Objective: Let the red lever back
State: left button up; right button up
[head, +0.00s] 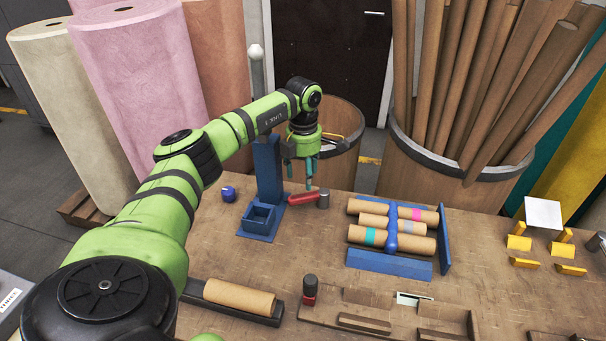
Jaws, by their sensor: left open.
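The red lever (303,198) is a short red handle on the table, pointing left from a grey metal post (323,199) at its right end. I cannot tell whether a fingertip touches the lever. My right gripper is not in view.
A blue rack (389,264) with several cardboard tubes stands to the right on the table (340,240). A small blue ball (228,194) lies left of the stand. A red-and-black object (310,287), a trough with a tube (239,297) and wooden trays (386,311) are in front.

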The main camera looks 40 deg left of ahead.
aim_at(303, 194)
pick_arm(q)
jog(key=shift+s+a, duration=0.2)
notch_tip(303, 194, down, 7)
jog(key=b, duration=0.6)
jog(key=shift+d, duration=0.1)
jog(key=shift+r, duration=0.1)
grip_shut()
